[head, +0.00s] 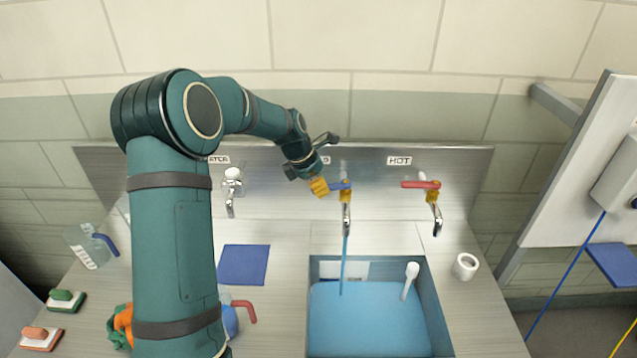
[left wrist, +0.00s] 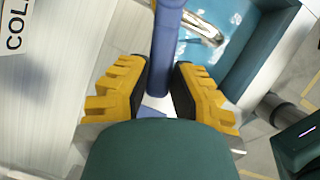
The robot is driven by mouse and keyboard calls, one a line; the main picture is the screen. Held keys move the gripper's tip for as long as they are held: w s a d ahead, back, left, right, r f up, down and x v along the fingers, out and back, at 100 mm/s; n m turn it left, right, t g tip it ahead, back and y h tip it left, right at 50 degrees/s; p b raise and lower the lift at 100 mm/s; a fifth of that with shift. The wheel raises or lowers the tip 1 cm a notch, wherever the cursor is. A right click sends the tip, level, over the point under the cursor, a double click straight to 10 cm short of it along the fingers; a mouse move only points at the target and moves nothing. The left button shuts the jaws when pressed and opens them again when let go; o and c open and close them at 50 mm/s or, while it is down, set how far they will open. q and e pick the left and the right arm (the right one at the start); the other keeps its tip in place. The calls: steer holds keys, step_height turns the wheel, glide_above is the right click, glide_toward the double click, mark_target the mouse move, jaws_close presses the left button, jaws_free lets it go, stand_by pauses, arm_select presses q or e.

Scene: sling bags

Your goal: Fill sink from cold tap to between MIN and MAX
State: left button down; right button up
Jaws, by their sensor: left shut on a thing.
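My left gripper (head: 321,187) is at the cold tap, its yellow fingers shut on the tap's blue lever (head: 341,184). The left wrist view shows the blue lever (left wrist: 167,45) between the black pads of the gripper (left wrist: 158,92). A stream of water (head: 344,262) falls from the cold tap's spout (head: 346,217) into the sink (head: 430,300). Blue water (head: 365,320) covers the sink's floor. A white label (head: 350,269) shows on the sink's back wall above the water; I cannot read its marks. My arm partly hides the cold sign. My right gripper is out of view.
The hot tap's red lever (head: 421,184) is to the right, with no stream below it. Another tap (head: 232,185) is to the left. A white-handled tool (head: 410,280) leans in the sink. A white ring (head: 465,266), a blue cloth (head: 244,265) and brushes (head: 66,300) lie on the counter.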

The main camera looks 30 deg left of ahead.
arm_select(q)
steer(key=shift+f, duration=0.15)
steer(key=c, duration=0.8)
jaws_free()
steer(key=v, duration=1.2)
steer(key=shift+w+d, duration=0.1)
steer(key=shift+w, duration=0.05)
